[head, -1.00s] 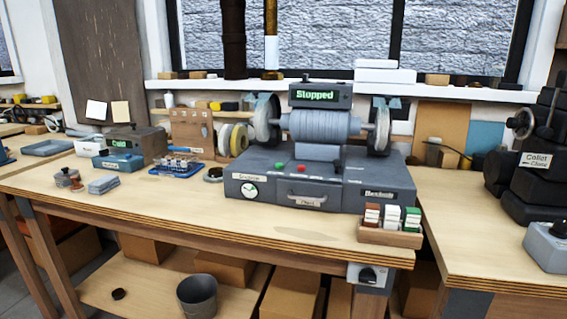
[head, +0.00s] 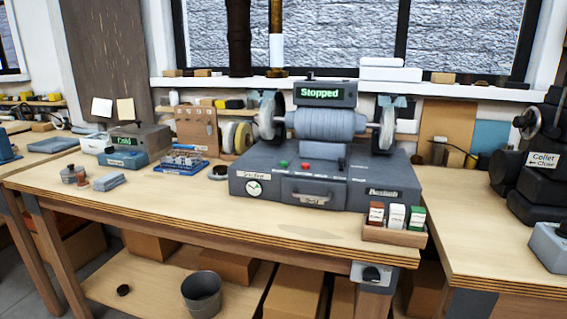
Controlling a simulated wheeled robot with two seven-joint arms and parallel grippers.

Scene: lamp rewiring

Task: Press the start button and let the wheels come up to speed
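The grinder (head: 325,125) stands on the wooden bench, a grey machine with a ribbed motor and a wheel at each end. Its left wheel (head: 271,115) and right wheel (head: 387,124) look still. The display (head: 320,93) on top reads "Stopped" in green. A round dial (head: 254,187) and a drawer (head: 312,193) are on the base front. Neither of my grippers is in the head view.
A wooden tray (head: 395,237) with red, white and green blocks stands at the bench's front right corner. A blue rack (head: 181,162), a box reading "Cold" (head: 140,138) and small jars lie left. The bench front before the grinder is clear. A black machine (head: 535,165) stands right.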

